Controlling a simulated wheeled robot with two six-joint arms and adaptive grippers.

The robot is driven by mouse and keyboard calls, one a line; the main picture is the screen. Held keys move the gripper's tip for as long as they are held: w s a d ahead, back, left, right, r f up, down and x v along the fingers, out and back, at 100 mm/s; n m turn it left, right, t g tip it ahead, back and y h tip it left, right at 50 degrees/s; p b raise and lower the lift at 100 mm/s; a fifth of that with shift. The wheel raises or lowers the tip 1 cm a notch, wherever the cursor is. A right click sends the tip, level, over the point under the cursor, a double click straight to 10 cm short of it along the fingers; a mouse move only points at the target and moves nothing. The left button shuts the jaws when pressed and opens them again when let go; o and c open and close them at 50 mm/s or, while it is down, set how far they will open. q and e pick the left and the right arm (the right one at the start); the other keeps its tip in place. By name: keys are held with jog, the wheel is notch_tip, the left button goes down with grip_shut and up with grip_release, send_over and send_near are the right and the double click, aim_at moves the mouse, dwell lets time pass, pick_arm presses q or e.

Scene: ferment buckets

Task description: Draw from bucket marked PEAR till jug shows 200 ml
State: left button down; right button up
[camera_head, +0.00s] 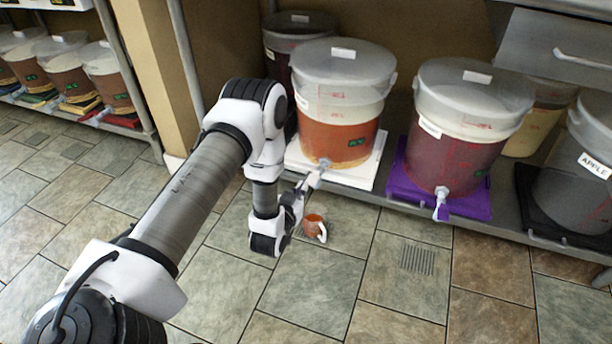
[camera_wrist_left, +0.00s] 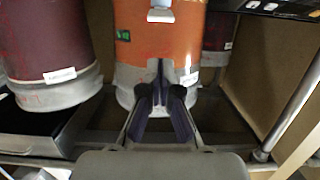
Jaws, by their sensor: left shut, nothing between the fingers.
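A bucket with orange liquid (camera_head: 336,136) stands on a white mat (camera_head: 357,175) on the low shelf. Its side label is too small to read as PEAR. Its white tap (camera_head: 318,172) is at the front bottom. My left gripper (camera_head: 299,196) is shut and empty, close by this tap; I cannot tell if they touch. In the left wrist view, the shut fingers (camera_wrist_left: 161,92) are in front of the orange bucket (camera_wrist_left: 150,45), which looks upside down. A small jug (camera_head: 313,226) with a white handle and orange-red contents is below the tap. Its level cannot be read.
A dark red bucket (camera_head: 455,150) on a purple mat (camera_head: 410,192) stands to the right. A bucket labelled APPLE (camera_head: 580,185) is at the far right. A metal post (camera_head: 187,62) stands left of the buckets. The tiled floor (camera_head: 390,290) in front is clear.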

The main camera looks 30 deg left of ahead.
pick_arm(q)
jog(key=p+v, duration=0.1)
jog(key=v, duration=0.3)
jog(key=shift+s+d, duration=0.1)
jog(key=shift+s, duration=0.2)
pick_arm(e)
jog(key=shift+r, duration=0.9)
